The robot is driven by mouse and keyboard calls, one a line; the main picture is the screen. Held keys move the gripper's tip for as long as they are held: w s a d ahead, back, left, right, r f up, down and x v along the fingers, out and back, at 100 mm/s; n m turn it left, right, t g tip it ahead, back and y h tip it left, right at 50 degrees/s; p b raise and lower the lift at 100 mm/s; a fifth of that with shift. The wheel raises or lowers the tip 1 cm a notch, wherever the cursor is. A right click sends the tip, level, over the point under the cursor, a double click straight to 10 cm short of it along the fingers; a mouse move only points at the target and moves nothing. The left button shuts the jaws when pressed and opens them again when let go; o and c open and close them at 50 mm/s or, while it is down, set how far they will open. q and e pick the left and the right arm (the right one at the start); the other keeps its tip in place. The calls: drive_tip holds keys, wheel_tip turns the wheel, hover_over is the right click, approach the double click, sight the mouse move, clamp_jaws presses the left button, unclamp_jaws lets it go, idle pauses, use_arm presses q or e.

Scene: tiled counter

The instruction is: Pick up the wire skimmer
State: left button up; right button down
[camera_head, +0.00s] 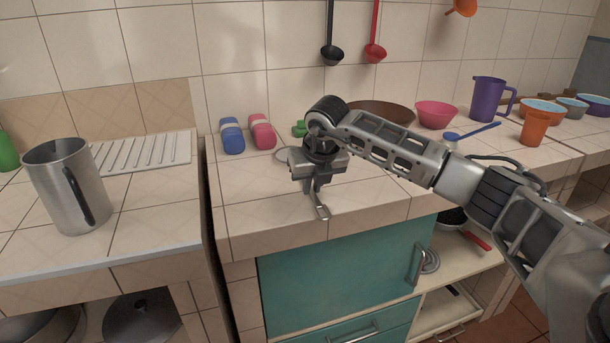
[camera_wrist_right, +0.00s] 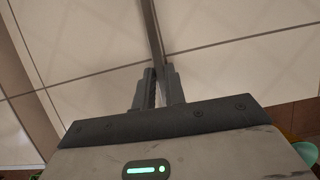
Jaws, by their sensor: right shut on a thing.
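My right gripper (camera_head: 315,190) points down over the front part of the counter in the head view. Its fingers are shut on the thin metal handle of the wire skimmer (camera_head: 322,212), whose end sticks out toward the counter's front edge. A pale round rim behind the gripper seems to be the skimmer's head, mostly hidden by the gripper. In the right wrist view the grey handle (camera_wrist_right: 152,35) runs up from between the closed fingertips (camera_wrist_right: 159,75). I cannot tell whether the skimmer touches the tiles. My left gripper is not in view.
Blue (camera_head: 232,135) and pink (camera_head: 262,131) containers stand behind to the left. A brown bowl (camera_head: 385,112), a pink bowl (camera_head: 436,114) and a purple jug (camera_head: 488,99) stand at the back right. A metal pitcher (camera_head: 68,186) is on the left counter, across a gap.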

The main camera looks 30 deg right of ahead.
drive_tip(key=shift+r, duration=0.65)
drive_tip(key=v, duration=0.2)
drive_tip(key=shift+w+r+b, duration=0.1)
drive_tip(key=shift+r+b, duration=0.2)
drive_tip(key=shift+r, duration=0.05)
drive_tip(key=s+a+r+b, duration=0.1)
drive_tip(key=s+a+r, duration=0.2)
drive_tip(key=s+r, duration=0.6)
drive_tip(key=s, duration=0.4)
drive_tip(key=shift+b, duration=0.3)
drive_tip(key=shift+a, duration=0.2)
